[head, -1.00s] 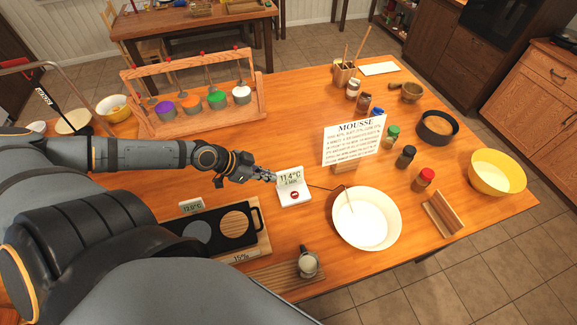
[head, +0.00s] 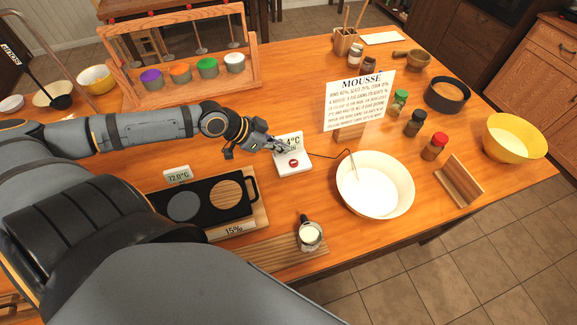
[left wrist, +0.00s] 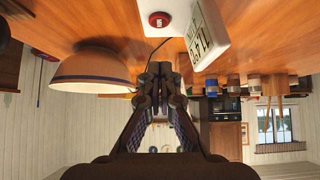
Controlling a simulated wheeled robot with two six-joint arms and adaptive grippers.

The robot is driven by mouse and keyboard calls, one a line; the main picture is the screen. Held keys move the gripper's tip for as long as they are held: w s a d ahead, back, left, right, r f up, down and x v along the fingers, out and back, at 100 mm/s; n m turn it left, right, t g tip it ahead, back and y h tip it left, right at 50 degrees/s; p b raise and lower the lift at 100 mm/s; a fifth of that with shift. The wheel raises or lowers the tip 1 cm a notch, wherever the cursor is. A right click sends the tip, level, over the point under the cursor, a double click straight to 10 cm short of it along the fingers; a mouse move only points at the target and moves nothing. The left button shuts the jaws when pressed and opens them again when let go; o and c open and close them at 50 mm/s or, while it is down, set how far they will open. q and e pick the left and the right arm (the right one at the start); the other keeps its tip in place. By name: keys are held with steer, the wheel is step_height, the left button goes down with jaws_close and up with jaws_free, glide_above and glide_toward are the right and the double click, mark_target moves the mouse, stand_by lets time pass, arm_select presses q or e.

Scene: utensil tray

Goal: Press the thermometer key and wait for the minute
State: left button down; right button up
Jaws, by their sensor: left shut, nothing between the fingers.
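The thermometer (head: 294,163) is a white unit with an upright display and a red key (head: 293,162) on its base. A dark cable runs from it to a probe in the large cream bowl (head: 384,196). My left gripper (head: 280,146) is shut and empty, in front of the display's left part, so the first digits are hidden; "4°C" shows. In the left wrist view the thermometer (left wrist: 208,32) and its red key (left wrist: 159,20) appear upside down above the shut fingertips. The fingers look apart from the key. My right gripper is not in view.
A recipe card headed "MOUSSE" (head: 358,101) stands behind the bowl, with several jars to its right. A wooden rack (head: 180,60) with coloured cups stands at the back left.

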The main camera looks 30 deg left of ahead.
mark_target(297, 161)
arm_select(q)
steer(key=b+x, duration=0.3)
steer(key=b, duration=0.1)
steer(key=shift+w+f, duration=0.1)
steer(key=shift+f, duration=2)
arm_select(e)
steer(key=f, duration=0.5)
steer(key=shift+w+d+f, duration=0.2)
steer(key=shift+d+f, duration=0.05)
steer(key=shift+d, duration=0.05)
